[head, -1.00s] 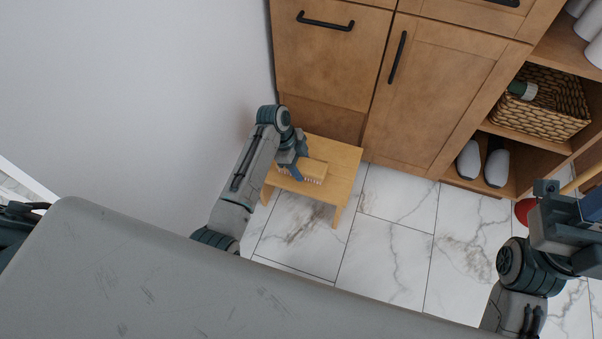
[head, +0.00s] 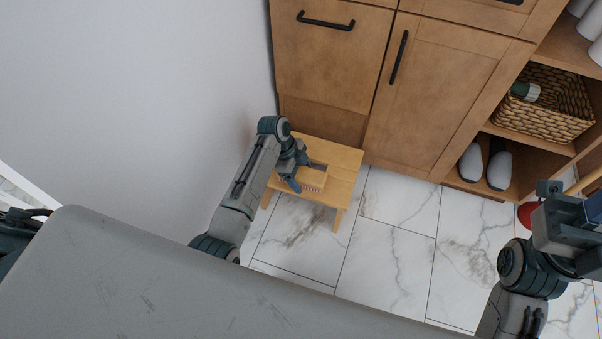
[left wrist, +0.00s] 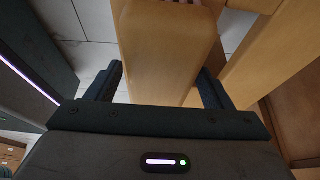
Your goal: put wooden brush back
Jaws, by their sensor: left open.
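The wooden brush (head: 314,180) lies on a small wooden stool (head: 346,158) against the cabinet, its pale bristles facing the stool's front side. My left gripper (head: 304,174) is over the stool at the brush, open. In the left wrist view the brush (left wrist: 165,45) runs between the two spread fingers (left wrist: 160,86), with bristles just showing at the top edge. I cannot tell whether either finger touches it. My right gripper (head: 582,222) is at the right edge of the head view, partly cut off; its fingers are not clear.
A wooden cabinet (head: 430,100) with black handles stands behind the stool. The open shelves at right hold a wicker basket (head: 545,105) with a green-capped item, and slippers (head: 498,168) below. A red object (head: 526,214) stands beside my right arm.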

